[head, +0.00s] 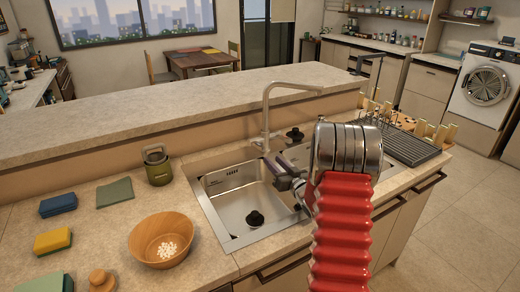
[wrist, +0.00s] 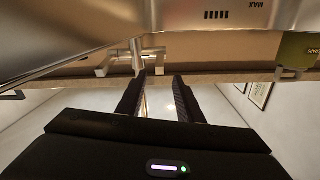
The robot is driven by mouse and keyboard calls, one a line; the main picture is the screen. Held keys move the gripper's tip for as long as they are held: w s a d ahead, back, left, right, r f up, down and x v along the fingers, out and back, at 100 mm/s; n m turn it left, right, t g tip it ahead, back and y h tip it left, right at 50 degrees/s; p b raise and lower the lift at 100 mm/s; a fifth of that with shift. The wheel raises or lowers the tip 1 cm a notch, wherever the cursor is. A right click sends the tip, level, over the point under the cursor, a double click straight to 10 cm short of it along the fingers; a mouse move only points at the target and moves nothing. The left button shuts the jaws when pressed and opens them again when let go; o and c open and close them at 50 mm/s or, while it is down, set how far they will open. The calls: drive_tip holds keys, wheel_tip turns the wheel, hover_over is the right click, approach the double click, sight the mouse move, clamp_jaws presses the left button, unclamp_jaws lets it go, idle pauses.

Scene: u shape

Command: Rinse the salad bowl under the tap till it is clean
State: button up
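The salad bowl, a wooden bowl (head: 142,243), stands upright on the counter left of the sink, with a small heap of white bits inside. It is not in the wrist view. The tap (head: 266,112) rises behind the sink (head: 238,203); no water shows from its spout. My gripper (head: 271,170) is over the sink, close in front of the tap's base, well to the right of the bowl. In the wrist view, which looks upside down, the gripper's fingers (wrist: 160,78) are apart with nothing held between them. The tap's base (wrist: 137,58) shows just beyond the fingertips.
A green canister (head: 157,167), green cloth (head: 115,192), blue sponge (head: 58,205), yellow sponge (head: 52,242) and wooden knobbed item (head: 101,281) lie around the bowl. A drying rack (head: 408,147) stands right of the sink. A raised ledge (head: 130,115) runs behind.

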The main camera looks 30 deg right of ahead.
sight(260, 148)
drive_tip(key=shift+w, duration=0.1)
drive_tip(key=w, duration=0.8)
drive_tip(key=w+d, duration=0.1)
drive_tip(key=w, duration=0.3)
drive_tip(key=shift+s, duration=0.1)
drive_tip(key=shift+c, duration=0.4)
clamp_jaws()
